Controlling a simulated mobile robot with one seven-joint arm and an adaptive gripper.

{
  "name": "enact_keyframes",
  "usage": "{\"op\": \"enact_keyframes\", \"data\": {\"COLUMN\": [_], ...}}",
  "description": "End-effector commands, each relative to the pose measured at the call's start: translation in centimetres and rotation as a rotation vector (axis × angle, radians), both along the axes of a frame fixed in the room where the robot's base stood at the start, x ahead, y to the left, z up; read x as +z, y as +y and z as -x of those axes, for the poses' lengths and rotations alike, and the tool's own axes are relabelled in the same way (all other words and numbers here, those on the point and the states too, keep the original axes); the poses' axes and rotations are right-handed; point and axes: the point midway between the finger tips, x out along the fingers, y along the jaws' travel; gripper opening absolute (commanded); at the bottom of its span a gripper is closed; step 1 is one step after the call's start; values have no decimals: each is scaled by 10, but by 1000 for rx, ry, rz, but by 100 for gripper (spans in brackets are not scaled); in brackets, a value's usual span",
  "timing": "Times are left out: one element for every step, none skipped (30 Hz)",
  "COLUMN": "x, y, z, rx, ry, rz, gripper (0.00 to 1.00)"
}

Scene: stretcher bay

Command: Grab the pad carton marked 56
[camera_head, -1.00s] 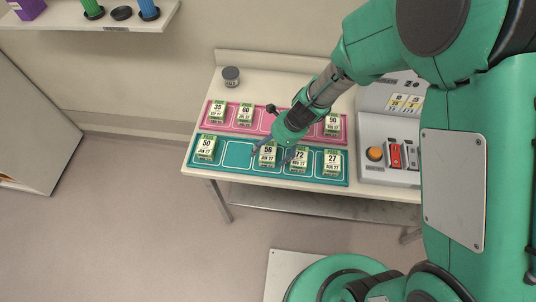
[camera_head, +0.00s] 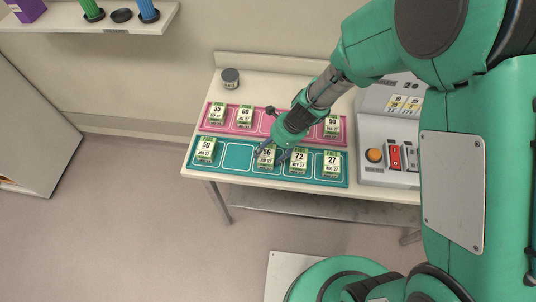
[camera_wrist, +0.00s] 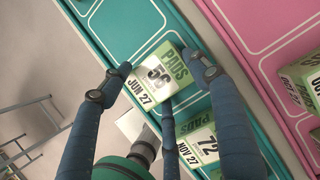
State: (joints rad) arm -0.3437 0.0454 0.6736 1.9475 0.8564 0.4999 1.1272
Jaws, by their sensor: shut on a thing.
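The pad carton marked 56 (camera_head: 266,158) is a small white and green box in the teal tray (camera_head: 238,156). In the wrist view the carton (camera_wrist: 158,76) lies between the blue fingers of my gripper (camera_wrist: 160,85), with its 56 and JUN 27 print showing. In the head view my gripper (camera_head: 272,152) is over the carton from above and hides part of it. The fingers are shut on the carton, which still appears to be at its place in the tray.
Carton 72 (camera_head: 299,161) stands close on the right, with carton 27 (camera_head: 332,163) beyond it. Carton 50 (camera_head: 205,150) is at the left end, past an empty slot. A pink tray (camera_head: 247,129) with more cartons lies behind. A grey control box (camera_head: 385,165) stands at the right.

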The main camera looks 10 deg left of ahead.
Motion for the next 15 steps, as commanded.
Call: {"op": "enact_keyframes", "data": {"x": [0, 0, 0, 1, 1, 3, 4, 5, 8, 10, 13, 17, 20, 24, 30], "y": [0, 0, 0, 0, 0, 0, 0, 0, 0, 0, 0, 0, 0, 0, 0], "z": [0, 0, 0, 0, 0, 0, 0, 0, 0, 0, 0, 0, 0, 0, 0], "rx": [0, 0, 0, 0, 0, 0, 0, 0, 0, 0, 1, 1, 1, 1, 1], "ry": [1, 1, 1, 1, 1, 0, 0, 0, 0, 0, 0, 1, 1, 0, 0], "rz": [0, 0, 0, 0, 0, 0, 0, 0, 0, 0, -1, -1, -1, -1, -1], "gripper": [29, 29, 29, 29, 29, 29, 29, 29, 29, 29, 29, 29, 29, 29, 29]}}
